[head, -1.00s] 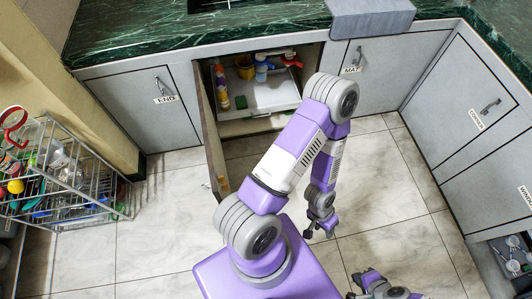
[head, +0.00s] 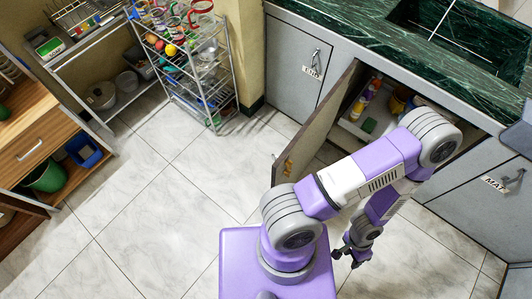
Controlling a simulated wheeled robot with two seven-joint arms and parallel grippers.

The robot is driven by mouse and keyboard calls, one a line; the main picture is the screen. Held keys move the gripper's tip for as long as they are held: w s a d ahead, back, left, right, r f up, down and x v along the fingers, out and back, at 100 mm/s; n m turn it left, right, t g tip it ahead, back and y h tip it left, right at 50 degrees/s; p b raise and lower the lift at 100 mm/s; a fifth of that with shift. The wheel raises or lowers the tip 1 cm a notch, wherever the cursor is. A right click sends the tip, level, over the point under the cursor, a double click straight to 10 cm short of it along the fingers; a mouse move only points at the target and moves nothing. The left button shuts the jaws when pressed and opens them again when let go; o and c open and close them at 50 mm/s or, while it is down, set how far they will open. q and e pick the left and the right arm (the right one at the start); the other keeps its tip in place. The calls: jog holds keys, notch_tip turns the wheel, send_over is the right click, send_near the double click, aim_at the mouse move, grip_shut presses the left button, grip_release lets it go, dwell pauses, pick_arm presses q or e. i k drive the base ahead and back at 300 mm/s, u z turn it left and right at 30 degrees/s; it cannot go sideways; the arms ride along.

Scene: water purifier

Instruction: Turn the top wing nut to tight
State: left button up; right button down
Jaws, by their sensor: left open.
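No wing nut or water purifier can be made out in this view. The open under-sink cabinet (head: 352,125) shows in the upper right, and my left arm hides much of its inside. My left gripper (head: 346,258) hangs over the floor in front of this cabinet, below my arm's elbow. It is open and I see nothing in it, though it is small. My right gripper is out of view.
The cabinet door (head: 315,130) stands open toward me. A wire rack (head: 190,62) of utensils stands left of the cabinets. The tiled floor (head: 150,210) at left is clear.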

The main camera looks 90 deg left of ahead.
aim_at(290, 165)
jog(key=u, duration=1.9)
jog(key=k, duration=0.65)
jog(key=u, duration=0.85)
jog(key=i, duration=0.5)
